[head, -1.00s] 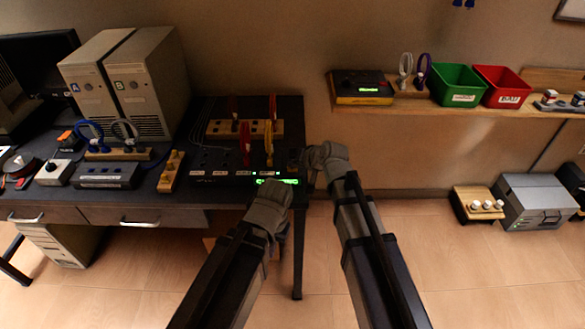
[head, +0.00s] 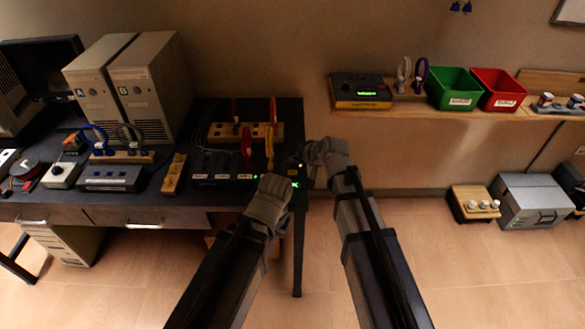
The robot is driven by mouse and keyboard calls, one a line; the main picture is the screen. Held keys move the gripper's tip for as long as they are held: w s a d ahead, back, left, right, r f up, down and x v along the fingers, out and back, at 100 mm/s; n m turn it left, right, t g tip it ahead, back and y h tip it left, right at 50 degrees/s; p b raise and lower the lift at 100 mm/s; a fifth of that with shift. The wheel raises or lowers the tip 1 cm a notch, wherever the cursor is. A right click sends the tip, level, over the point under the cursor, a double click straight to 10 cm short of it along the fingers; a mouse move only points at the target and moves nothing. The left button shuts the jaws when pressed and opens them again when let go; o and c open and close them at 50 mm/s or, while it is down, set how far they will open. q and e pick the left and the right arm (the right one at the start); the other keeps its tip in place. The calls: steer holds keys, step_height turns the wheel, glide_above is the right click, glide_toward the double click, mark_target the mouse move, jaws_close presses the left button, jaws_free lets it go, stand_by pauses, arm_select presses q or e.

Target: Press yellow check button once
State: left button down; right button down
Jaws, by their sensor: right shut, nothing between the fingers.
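A dark panel box (head: 222,168) with a row of labels and small green lights sits at the table's right front edge. Its right part is mostly behind my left gripper (head: 274,181), with a bit of green display showing beside it. I cannot tell whether the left fingers are open. My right gripper (head: 307,166) is shut and empty at the table's right edge, beside the panel's right end. A small yellowish spot (head: 298,164) shows just left of its fingertips; I cannot tell if this is the yellow check button. Contact is unclear.
Red and yellow plugs (head: 269,147) stand upright behind the panel by a wooden socket strip (head: 226,133). A black and yellow unit (head: 362,92), a green bin (head: 453,88) and a red bin (head: 497,89) stand on the wall shelf.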

step_height(320, 180, up, 3)
steer(key=shift+f+p, duration=0.15)
steer(key=shift+p, duration=0.8)
steer(key=shift+f, duration=0.1)
steer(key=s+d+f+n+g+h, duration=0.2)
steer(key=s, duration=0.6)
steer(key=s+d+f+n+g+h, duration=0.1)
steer(key=s+f+g+h, duration=0.1)
steer(key=s, duration=0.7)
steer(key=s+d+f+n+g+h, duration=0.2)
steer(key=s+g, duration=0.1)
steer(key=s, duration=0.5)
steer(key=shift+s+d+f+n+g+h, duration=0.25)
steer(key=shift+s+d+n+g+h, duration=0.05)
steer(key=shift+s+g+h, duration=0.1)
